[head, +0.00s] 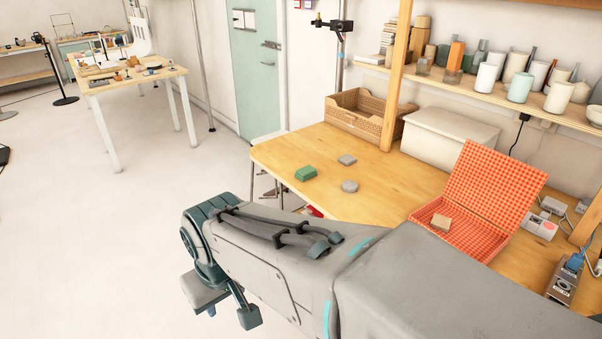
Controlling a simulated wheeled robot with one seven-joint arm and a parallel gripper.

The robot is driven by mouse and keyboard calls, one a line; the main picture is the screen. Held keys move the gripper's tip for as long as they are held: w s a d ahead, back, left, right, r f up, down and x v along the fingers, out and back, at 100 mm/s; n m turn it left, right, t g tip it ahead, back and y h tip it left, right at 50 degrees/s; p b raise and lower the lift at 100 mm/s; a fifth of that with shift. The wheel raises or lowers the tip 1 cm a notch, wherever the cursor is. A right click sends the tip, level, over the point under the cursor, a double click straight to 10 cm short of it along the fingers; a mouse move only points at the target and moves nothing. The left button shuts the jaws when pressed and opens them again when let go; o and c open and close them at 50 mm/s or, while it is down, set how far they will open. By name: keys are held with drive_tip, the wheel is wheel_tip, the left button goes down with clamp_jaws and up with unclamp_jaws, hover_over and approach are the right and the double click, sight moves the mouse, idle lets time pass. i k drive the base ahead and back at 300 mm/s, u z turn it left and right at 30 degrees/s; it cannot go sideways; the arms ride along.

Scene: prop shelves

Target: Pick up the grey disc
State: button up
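A small grey disc (349,186), rounded and flat, lies on the wooden table (385,200) just beyond my arm. A second flat grey piece (347,160), more angular in outline, lies a little behind it. My gripper (230,314) hangs at the lower left, over the floor in the picture, to the left of and well apart from the disc. Its two finger ends show with a gap between them, and nothing is seen in it. The upper part of the gripper is partly hidden by my arm.
A green block (306,173) lies left of the disc. An open red checked box (480,215) holding a tan block (441,222) stands to the right. A wicker basket (365,115) and a white bin (448,139) stand behind. The table's front-left area is bare.

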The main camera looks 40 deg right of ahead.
sight(349, 186)
drive_tip(key=z, duration=0.15)
drive_tip(key=i, duration=1.35)
drive_tip(key=z, duration=1.4)
drive_tip(key=i, duration=0.8)
drive_tip(key=z, duration=0.95)
